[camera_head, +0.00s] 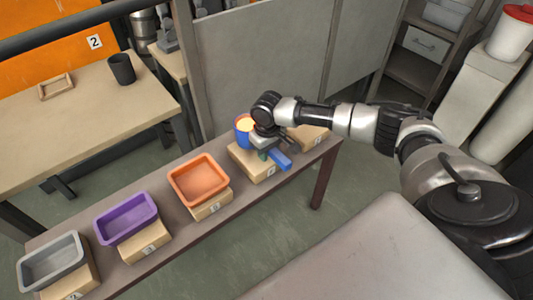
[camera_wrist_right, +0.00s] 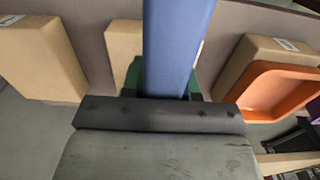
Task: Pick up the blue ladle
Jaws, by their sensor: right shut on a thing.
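The blue ladle's handle (camera_head: 281,160) sticks out from under my right gripper (camera_head: 266,148) in the head view. Blue also shows on a round cup-like part (camera_head: 242,137) with a glowing yellow-orange inside, just left of the gripper. My gripper hides the stretch between them. In the right wrist view the blue handle (camera_wrist_right: 178,45) runs up from between the jaws, with a dark green piece (camera_wrist_right: 133,78) beside it. My right gripper is shut on the ladle, over a cardboard-coloured block (camera_head: 246,161). I cannot tell whether the ladle is clear of the block. My left gripper is not in view.
An orange tray (camera_head: 198,180), a purple tray (camera_head: 125,218) and a grey tray (camera_head: 52,262) stand along the narrow bench (camera_head: 175,248) with numbered blocks. Grey panels (camera_head: 250,60) rise behind it. A wooden table (camera_head: 90,135) with a dark cup (camera_head: 121,69) is at left.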

